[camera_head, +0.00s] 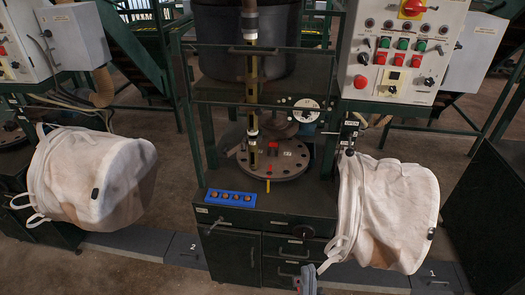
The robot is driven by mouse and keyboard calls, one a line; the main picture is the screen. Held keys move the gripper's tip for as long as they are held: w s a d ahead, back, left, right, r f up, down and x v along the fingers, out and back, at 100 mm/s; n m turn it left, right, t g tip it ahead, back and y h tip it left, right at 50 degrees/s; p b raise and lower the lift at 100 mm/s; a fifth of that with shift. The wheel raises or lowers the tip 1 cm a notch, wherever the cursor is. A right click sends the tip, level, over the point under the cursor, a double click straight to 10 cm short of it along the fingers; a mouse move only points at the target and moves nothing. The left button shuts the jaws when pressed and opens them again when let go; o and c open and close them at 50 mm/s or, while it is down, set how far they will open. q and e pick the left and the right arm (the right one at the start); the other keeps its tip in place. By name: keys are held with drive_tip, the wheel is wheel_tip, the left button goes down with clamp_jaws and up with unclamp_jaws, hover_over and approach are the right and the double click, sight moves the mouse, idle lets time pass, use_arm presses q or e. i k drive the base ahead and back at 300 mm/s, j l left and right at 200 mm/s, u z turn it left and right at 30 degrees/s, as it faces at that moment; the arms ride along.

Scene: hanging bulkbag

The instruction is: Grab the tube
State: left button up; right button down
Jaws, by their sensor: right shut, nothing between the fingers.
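No single thing is clearly marked as the tube. A slim upright pole with yellow and dark sections (252,75) stands in front of the dark drum and reaches down to the round plate. A small yellow stick (267,187) stands at the front edge of that plate. White bulk bags hang at the left (85,180) and right (390,210). My right gripper (307,272) is at the bottom edge, low in front of the cabinet drawers and left of the right bag. It is shut and empty, apart from all of these. My left gripper is out of view.
A control panel (403,48) with buttons stands above the right bag. Open floor shows at the lower left.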

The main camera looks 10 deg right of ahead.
sight(253, 141)
drive_tip(key=z, duration=0.4)
drive_tip(key=i+j+z, duration=0.1)
drive_tip(key=z, duration=0.35)
drive_tip(key=j+z, duration=0.15)
drive_tip(key=z, duration=0.25)
drive_tip(key=j+z, duration=0.15)
drive_tip(key=z, duration=0.3)
drive_tip(key=j+z, duration=0.1)
drive_tip(key=z, duration=0.3)
drive_tip(key=j, duration=0.75)
drive_tip(key=k+j, duration=0.1)
drive_tip(key=j, duration=1.4)
drive_tip(key=k+j+z, duration=0.1)
drive_tip(key=j, duration=0.65)
drive_tip(key=k+j, duration=0.1)
drive_tip(key=j, duration=0.65)
drive_tip(key=l+u, duration=0.65)
drive_tip(key=u, duration=0.15)
